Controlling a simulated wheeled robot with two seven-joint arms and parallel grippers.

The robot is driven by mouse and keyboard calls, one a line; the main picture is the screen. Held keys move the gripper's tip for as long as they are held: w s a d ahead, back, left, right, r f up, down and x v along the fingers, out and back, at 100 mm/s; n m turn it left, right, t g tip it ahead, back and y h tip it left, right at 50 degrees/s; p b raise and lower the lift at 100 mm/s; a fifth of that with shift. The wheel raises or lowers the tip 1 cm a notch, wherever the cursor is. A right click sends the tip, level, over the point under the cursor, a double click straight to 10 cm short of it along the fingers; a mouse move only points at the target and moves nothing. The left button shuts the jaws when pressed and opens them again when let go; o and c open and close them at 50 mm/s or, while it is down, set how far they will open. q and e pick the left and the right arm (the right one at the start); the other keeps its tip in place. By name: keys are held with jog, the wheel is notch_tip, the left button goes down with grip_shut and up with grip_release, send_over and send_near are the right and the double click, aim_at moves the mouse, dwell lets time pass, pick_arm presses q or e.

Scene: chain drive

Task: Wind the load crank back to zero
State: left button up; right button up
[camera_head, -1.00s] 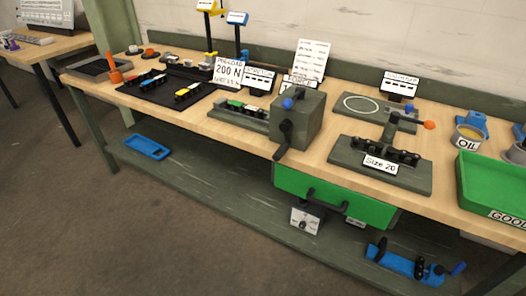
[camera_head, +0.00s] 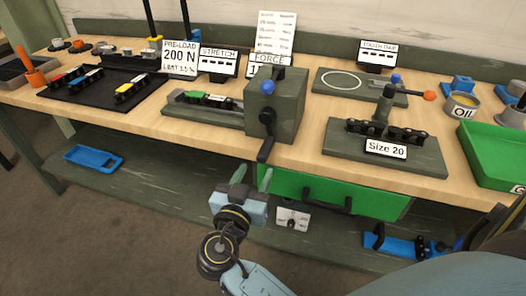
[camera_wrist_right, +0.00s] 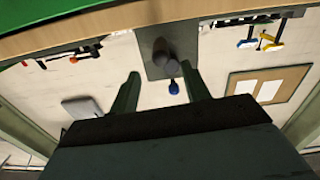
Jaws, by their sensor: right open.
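The load crank (camera_head: 267,148) is a black arm and handle on the front of a grey-green box (camera_head: 288,115), with a blue knob (camera_head: 267,87) above it. Its handle hangs downward. My right gripper (camera_head: 252,176) is open and empty, just below and in front of the crank handle, apart from it. In the right wrist view the dark crank (camera_wrist_right: 165,52) shows beyond the two open fingers (camera_wrist_right: 160,88), roughly between them, with the blue knob (camera_wrist_right: 174,88) beside it. The force sign (camera_head: 270,60) behind the box is partly hidden. My left gripper is out of view.
A green drawer (camera_head: 380,205) with a black handle sits under the worktop, right of my gripper. A chain fixture (camera_head: 430,160) labelled Size 20 stands right of the box. The stretch bed (camera_head: 180,108) holds a chain at left. The lower shelf carries blue items.

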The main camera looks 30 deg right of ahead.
aim_at(261, 160)
jog(key=x, duration=0.8)
jog(key=shift+w, duration=0.2)
jog(key=shift+c, duration=0.2)
grip_shut()
